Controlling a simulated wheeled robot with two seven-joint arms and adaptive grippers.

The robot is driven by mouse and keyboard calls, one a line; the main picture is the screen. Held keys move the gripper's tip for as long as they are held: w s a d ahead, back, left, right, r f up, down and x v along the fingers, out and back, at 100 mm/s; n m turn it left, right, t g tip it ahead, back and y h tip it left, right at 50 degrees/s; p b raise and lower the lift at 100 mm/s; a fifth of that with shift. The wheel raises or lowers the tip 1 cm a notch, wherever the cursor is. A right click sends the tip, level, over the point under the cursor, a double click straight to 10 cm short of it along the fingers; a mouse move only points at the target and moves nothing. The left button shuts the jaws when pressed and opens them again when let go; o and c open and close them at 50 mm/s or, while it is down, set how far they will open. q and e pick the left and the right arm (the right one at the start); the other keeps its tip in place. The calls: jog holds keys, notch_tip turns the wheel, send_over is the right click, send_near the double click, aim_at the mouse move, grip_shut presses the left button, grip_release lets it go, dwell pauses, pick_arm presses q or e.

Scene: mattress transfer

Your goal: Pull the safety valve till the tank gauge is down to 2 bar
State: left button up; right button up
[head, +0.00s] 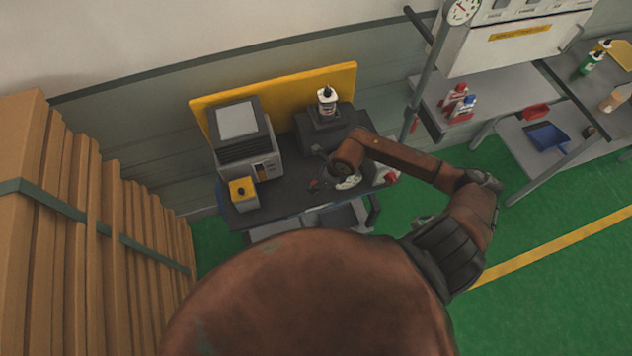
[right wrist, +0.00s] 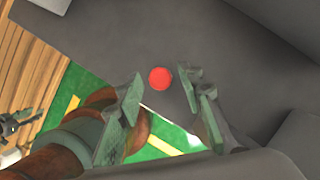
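A round white gauge (head: 462,11) is at the top edge of the head view, cut off by the frame; its reading is too small to tell. No tank or safety valve is clearly identifiable. A small round red thing (right wrist: 160,78) shows against a dark grey surface in the right wrist view. My right gripper (right wrist: 165,88) is open, its fingers on either side of the red thing's line of sight; contact is not visible. In the head view my right gripper (head: 328,180) is over the dark bench. A grey claw-like part (right wrist: 14,124), perhaps my left gripper, shows at the left edge.
The dark bench (head: 285,190) bears a grey machine (head: 245,150), a yellow box (head: 243,194) and a white bottle (head: 327,101) on a dark block. Tall cardboard boards (head: 90,210) stand at left. A shelf (head: 440,98) with bottles is at right. Green floor is clear at lower right.

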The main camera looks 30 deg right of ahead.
grip_shut()
dwell(0.4)
jog(key=shift+r, duration=0.85)
jog(key=shift+o, duration=0.6)
grip_release()
jog(key=v, duration=1.2)
